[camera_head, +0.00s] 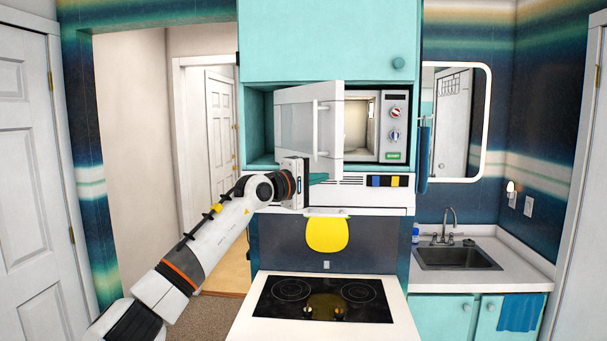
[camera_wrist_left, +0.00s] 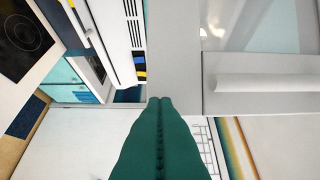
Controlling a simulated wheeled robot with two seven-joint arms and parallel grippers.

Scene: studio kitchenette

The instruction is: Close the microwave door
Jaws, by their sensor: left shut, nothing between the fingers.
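The microwave (camera_head: 394,127) sits in the teal cabinet, with its white door (camera_head: 294,121) swung partly open toward me and to the left. The lit inside shows to the right of the door. A vertical bar handle (camera_head: 317,128) is on the door's front; the handle also shows in the left wrist view (camera_wrist_left: 262,85). My left gripper (camera_head: 320,178) is shut and empty, its teal fingers just below the door's lower edge. In the left wrist view the shut fingertips (camera_wrist_left: 160,101) are close to the door's edge; I cannot tell whether they touch. My right gripper is not in view.
A range hood panel (camera_head: 350,194) with blue and yellow patches is right under the microwave. A yellow pad (camera_head: 327,235) hangs below it, above the black cooktop (camera_head: 322,299). The sink (camera_head: 457,257) is at the right. Teal cabinet (camera_head: 330,42) is above.

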